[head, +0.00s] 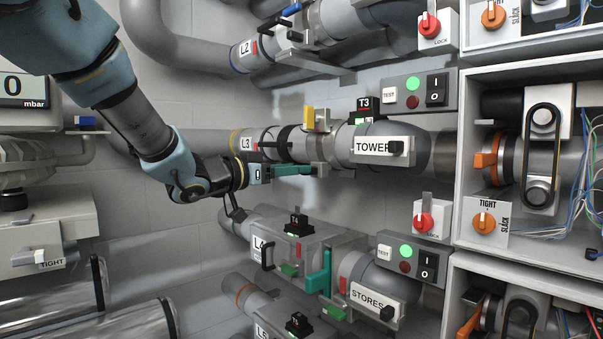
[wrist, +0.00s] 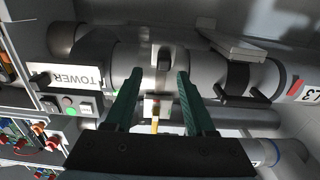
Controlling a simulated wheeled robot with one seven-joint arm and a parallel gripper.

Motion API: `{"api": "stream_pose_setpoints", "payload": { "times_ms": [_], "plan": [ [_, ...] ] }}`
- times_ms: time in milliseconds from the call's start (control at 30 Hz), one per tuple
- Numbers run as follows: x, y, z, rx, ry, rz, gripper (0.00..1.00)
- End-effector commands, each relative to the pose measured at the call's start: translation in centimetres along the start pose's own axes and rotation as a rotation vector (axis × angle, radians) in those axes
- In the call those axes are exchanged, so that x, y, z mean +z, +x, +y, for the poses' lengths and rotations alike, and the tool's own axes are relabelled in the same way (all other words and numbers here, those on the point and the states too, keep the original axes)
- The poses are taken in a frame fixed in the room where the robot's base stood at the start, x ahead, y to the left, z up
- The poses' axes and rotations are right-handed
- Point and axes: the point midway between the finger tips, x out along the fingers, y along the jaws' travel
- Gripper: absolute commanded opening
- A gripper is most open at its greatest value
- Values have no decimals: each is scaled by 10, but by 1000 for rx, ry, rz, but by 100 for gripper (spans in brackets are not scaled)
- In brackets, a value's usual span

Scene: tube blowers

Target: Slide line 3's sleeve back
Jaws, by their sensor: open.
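Line 3's pipe, with its L3 label (head: 246,145), runs across the middle of the head view toward the TOWER plate (head: 381,148). A yellow lever (head: 309,118) stands up from a fitting right of the band. My gripper (head: 314,170) has teal fingers, just below and in front of the pipe. In the wrist view my open gripper (wrist: 160,73) has a pale fitting (wrist: 157,106) between its fingers and holds nothing.
Line 4's clear cover (head: 292,246) and teal lever (head: 320,275) lie below my gripper. Line 2 (head: 240,55) runs above. A switch box (head: 417,92) and open cabinets (head: 457,190) stand at right. A mbar gauge (head: 25,92) is at left.

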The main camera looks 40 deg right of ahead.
Motion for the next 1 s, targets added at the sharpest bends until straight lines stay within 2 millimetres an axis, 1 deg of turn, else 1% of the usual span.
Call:
{"api": "stream_pose_setpoints", "payload": {
  "times_ms": [33, 200, 300, 400, 567, 1000],
  "plan": [
    [2, -12, -1, -4, 3, 1, 55],
    [2, -44, 0, -3, 2, 0, 55],
    [1, -58, 0, -2, 1, 1, 55],
    [1, -68, 0, -1, 2, 1, 55],
    [0, -73, 0, 0, -1, 1, 55],
    [0, -72, 1, 1, 0, 0, 55]
  ]
}}
